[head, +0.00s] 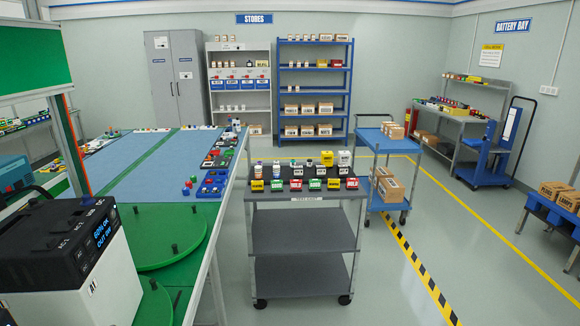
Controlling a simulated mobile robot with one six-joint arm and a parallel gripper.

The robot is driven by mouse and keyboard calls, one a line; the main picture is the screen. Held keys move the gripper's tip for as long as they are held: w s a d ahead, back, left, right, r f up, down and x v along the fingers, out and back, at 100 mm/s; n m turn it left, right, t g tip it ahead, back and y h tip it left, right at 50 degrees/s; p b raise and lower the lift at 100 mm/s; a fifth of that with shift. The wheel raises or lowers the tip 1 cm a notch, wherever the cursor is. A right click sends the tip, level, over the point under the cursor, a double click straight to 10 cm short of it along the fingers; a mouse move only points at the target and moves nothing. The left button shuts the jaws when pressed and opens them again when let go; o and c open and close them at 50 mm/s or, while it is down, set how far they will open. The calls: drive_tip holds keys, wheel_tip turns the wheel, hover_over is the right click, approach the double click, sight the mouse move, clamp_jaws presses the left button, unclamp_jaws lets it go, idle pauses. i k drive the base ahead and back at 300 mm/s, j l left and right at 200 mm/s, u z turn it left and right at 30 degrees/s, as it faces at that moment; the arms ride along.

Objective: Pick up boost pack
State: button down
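I cannot pick out the boost pack for certain, as the small labels are too fine to read. A row of small labelled packs, one yellow (258,185), one green (315,184) and others red, black and white, lies along the front of the grey cart (300,217). A second row of small items, with a yellow pack (327,158) and a white pack (344,158), stands behind it. My gripper is not in view.
A black-and-white unit (75,280) with a lit display stands close at lower left, beside green round plates (160,240). A blue-topped bench (150,165) runs back on the left. A blue trolley (385,145) with cartons stands behind the cart.

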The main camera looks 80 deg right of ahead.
sight(327, 157)
drive_tip(key=z, duration=2.8)
drive_tip(key=i+l+z, duration=0.4)
drive_tip(key=i+l, duration=0.25)
drive_tip(key=i, duration=0.25)
drive_tip(key=i+l+z, duration=0.1)
drive_tip(key=i+l, duration=0.2)
drive_tip(key=i, duration=0.15)
drive_tip(key=i+l, duration=0.2)
drive_tip(key=i, duration=0.3)
drive_tip(key=i+l+z, duration=0.1)
drive_tip(key=i, duration=0.4)
drive_tip(key=i+l, duration=0.3)
drive_tip(key=i, duration=0.2)
drive_tip(key=i+l+z, duration=0.1)
drive_tip(key=i, duration=0.4)
drive_tip(key=i+j+u, duration=0.2)
drive_tip(key=u, duration=0.2)
drive_tip(key=i+j+u, duration=0.15)
drive_tip(key=i+u, duration=0.15)
drive_tip(key=u, duration=0.15)
drive_tip(key=i+j+u, duration=0.1)
drive_tip(key=i+u, duration=0.15)
drive_tip(key=u, duration=0.15)
drive_tip(key=i+u, duration=0.25)
drive_tip(key=u, duration=0.2)
drive_tip(key=i+l+u, duration=0.15)
drive_tip(key=u, duration=0.25)
drive_tip(key=i+l+u, duration=0.25)
drive_tip(key=u, duration=0.2)
drive_tip(key=i, duration=0.1)
